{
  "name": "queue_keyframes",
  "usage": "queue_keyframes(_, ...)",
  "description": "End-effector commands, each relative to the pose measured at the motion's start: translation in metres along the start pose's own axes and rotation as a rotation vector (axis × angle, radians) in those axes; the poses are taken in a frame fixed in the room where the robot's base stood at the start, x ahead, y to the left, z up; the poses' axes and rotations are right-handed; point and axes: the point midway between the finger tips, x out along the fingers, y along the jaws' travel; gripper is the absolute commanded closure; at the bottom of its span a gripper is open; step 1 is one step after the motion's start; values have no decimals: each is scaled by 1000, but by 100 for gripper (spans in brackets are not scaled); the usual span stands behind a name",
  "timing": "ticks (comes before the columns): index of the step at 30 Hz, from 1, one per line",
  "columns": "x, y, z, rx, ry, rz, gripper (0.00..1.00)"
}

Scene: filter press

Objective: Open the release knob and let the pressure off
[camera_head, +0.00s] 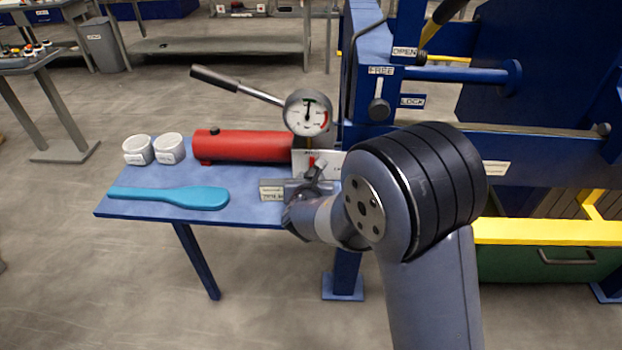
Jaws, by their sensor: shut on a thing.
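The red hydraulic pump (262,146) lies on a small blue side table. Its round white pressure gauge (307,108) stands at its right end, with a dark needle whose exact reading is too small to tell. My gripper (314,183) is at the pump's right end, just below the gauge, in front of a pale labelled plate (330,157). It is shut on what appears to be the release knob, which the jaws and wrist mostly hide. A small red piece (311,161) shows just above the jaws.
The pump lever (214,78) slopes up to the left from beside the gauge. Two white cups (168,148) and a turquoise scraper (170,196) lie on the blue table (240,213). The blue press frame (374,60), with a FREE/LOCK lever (379,107), stands close on the right.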

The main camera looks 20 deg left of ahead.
Motion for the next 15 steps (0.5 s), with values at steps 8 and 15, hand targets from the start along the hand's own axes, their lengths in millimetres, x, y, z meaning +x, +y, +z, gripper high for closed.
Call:
queue_keyframes(8,0,0,-1,12,-1,5,88)
queue_keyframes(15,2,-1,-5,76,-2,32,88)
